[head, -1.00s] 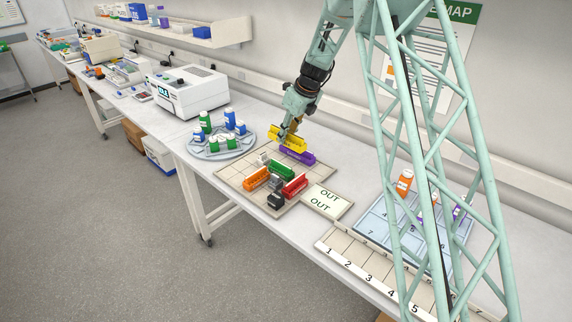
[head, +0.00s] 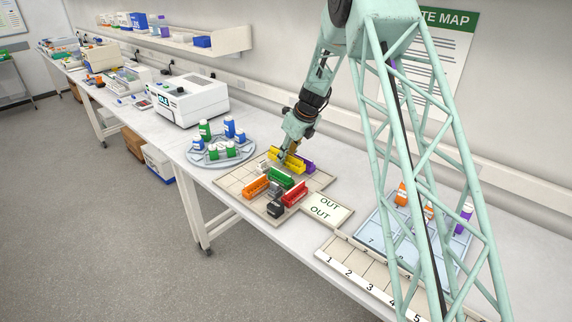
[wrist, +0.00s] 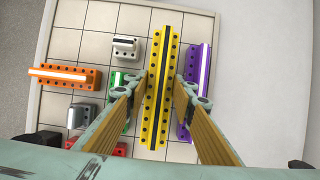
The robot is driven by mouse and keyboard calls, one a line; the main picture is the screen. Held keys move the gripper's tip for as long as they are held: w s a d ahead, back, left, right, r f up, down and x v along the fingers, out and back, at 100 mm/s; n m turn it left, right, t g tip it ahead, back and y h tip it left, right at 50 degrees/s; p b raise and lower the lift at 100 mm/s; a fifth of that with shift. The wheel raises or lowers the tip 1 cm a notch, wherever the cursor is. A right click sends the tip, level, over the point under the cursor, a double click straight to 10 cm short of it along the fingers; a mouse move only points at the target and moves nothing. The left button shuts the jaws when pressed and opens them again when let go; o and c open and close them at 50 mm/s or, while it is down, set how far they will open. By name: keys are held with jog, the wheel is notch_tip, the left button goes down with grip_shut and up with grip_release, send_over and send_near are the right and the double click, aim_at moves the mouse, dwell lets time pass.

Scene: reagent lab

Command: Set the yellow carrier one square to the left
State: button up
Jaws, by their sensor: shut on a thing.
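The yellow carrier (head: 284,163) is a long bar held between the fingers of my gripper (head: 288,151), over the far part of the gridded board (head: 229,182). In the wrist view the yellow carrier (wrist: 163,70) runs lengthwise between both fingers of my gripper (wrist: 160,92). The purple carrier (wrist: 199,75) lies roughly parallel to it on the right, with a narrow gap. The green carrier (wrist: 117,80) is to its left, partly hidden by a finger. I cannot tell whether the yellow carrier touches the board.
On the board also stand an orange carrier (head: 255,187), a red carrier (head: 294,194), a black one (head: 275,209), a grey one (wrist: 82,116) and a small white one (wrist: 126,47). A round rack of bottles (head: 200,161) is beside the board. Empty squares show at the board's upper left in the wrist view.

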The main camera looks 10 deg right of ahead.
aim_at(288, 159)
jog(key=shift+f, duration=1.85)
jog(key=shift+f, duration=0.15)
jog(key=o, duration=0.6)
jog(key=shift+o, duration=0.2)
jog(key=shift+p+v, duration=0.3)
jog(key=shift+v, duration=5.75)
